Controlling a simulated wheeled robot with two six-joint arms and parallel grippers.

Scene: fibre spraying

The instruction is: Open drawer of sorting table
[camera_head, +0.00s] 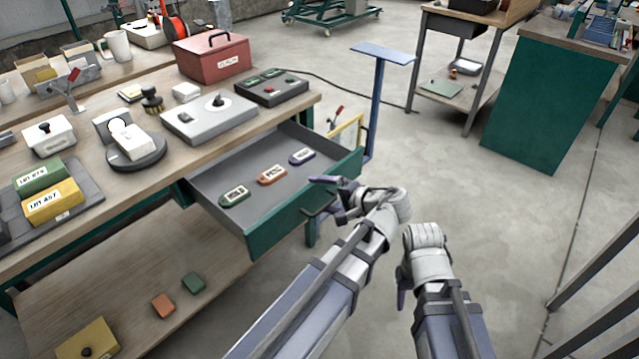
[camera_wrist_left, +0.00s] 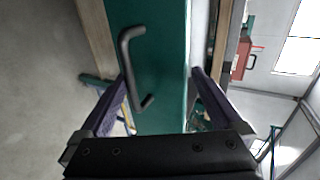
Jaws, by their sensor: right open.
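The green-fronted drawer (camera_head: 268,225) of the wooden-topped sorting table (camera_head: 170,100) stands pulled out, its grey inside showing. Three labelled tags lie in it: green (camera_head: 235,195), orange (camera_head: 271,175) and purple (camera_head: 301,156). My left gripper (camera_head: 326,195) is at the drawer's front. In the left wrist view its two purple fingers (camera_wrist_left: 160,80) are spread apart. The black bar handle (camera_wrist_left: 128,65) on the green drawer front appears ahead, beside the left finger; I cannot tell if they touch. My right gripper (camera_head: 402,285) hangs low to the right, open, its fingers mostly hidden.
A blue post stand (camera_head: 378,95) rises just beyond the drawer.

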